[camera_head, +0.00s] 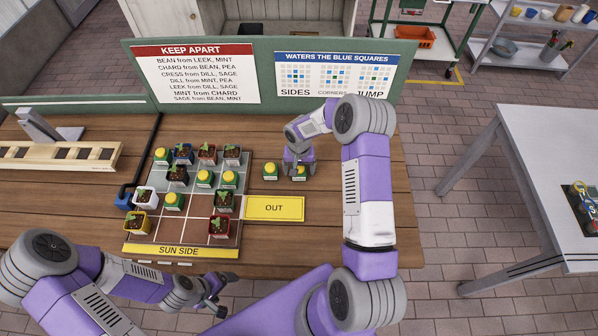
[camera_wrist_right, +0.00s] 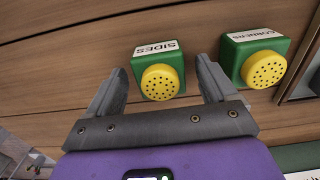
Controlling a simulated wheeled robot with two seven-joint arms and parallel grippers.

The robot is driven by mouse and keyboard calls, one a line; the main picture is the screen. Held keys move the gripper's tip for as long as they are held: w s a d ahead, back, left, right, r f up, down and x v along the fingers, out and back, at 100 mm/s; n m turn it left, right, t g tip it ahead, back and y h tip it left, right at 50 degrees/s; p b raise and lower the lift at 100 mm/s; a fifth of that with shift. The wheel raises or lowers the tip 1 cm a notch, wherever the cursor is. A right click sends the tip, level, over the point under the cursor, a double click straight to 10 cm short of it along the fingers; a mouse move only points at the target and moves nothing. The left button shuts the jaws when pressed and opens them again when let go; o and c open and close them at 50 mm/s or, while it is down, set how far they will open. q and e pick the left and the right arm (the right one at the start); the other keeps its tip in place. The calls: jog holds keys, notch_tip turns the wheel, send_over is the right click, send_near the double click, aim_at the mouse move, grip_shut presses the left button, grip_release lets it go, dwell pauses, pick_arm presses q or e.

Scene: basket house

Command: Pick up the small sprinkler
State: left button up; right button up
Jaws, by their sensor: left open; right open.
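Two small green sprinklers with yellow dotted heads stand on the wooden bench, right of the planting board. One is labelled SIDES (camera_wrist_right: 160,80) and the other CORNERS (camera_wrist_right: 260,66). In the head view CORNERS is the left one (camera_head: 270,172) and SIDES the right one (camera_head: 300,174), partly covered by my right gripper (camera_head: 298,168). In the right wrist view my right gripper (camera_wrist_right: 158,84) is open, its fingers on either side of the SIDES sprinkler; I cannot tell whether they touch it. My left gripper (camera_head: 216,297) is open and empty at the bench's front edge.
The board (camera_head: 190,228) holds several potted seedlings and several more green-and-yellow sprinklers. A yellow OUT card (camera_head: 275,208) lies right of it. A green panel with two signs (camera_head: 262,105) stands behind. A wooden rack (camera_head: 60,155) lies left. Bare bench shows right of the OUT card.

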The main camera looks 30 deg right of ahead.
jog(key=shift+f, duration=0.4)
jog(key=shift+c, duration=0.4)
jog(key=c, duration=1)
jog(key=shift+r, duration=0.1)
jog(key=shift+c, duration=0.2)
